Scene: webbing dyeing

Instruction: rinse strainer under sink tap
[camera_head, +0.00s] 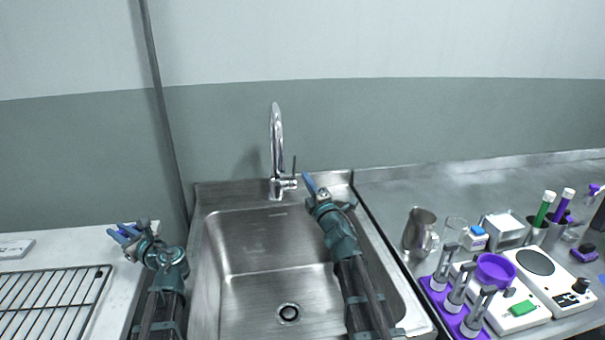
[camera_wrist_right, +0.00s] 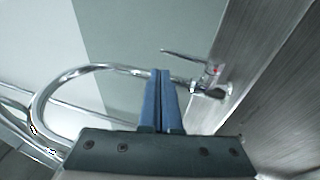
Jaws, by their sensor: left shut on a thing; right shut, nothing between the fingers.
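The chrome sink tap (camera_head: 277,150) stands at the back of the steel sink (camera_head: 265,240); no water shows at its spout. My right gripper (camera_head: 309,182) is shut and empty, just right of the tap's base and lever. In the right wrist view, its blue fingers (camera_wrist_right: 161,100) are together, with the tap lever (camera_wrist_right: 187,55) beyond them to the upper right. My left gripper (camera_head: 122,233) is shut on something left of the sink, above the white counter. What it holds is too small to make out. I cannot clearly identify a strainer.
A wire rack (camera_head: 50,300) lies on the left counter. Right of the sink stand a metal jug (camera_head: 419,232), a purple rack (camera_head: 437,293) with metal-topped vials, a purple bowl (camera_head: 495,270) and a white scale (camera_head: 550,281). The sink basin is empty except for my arm above it.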

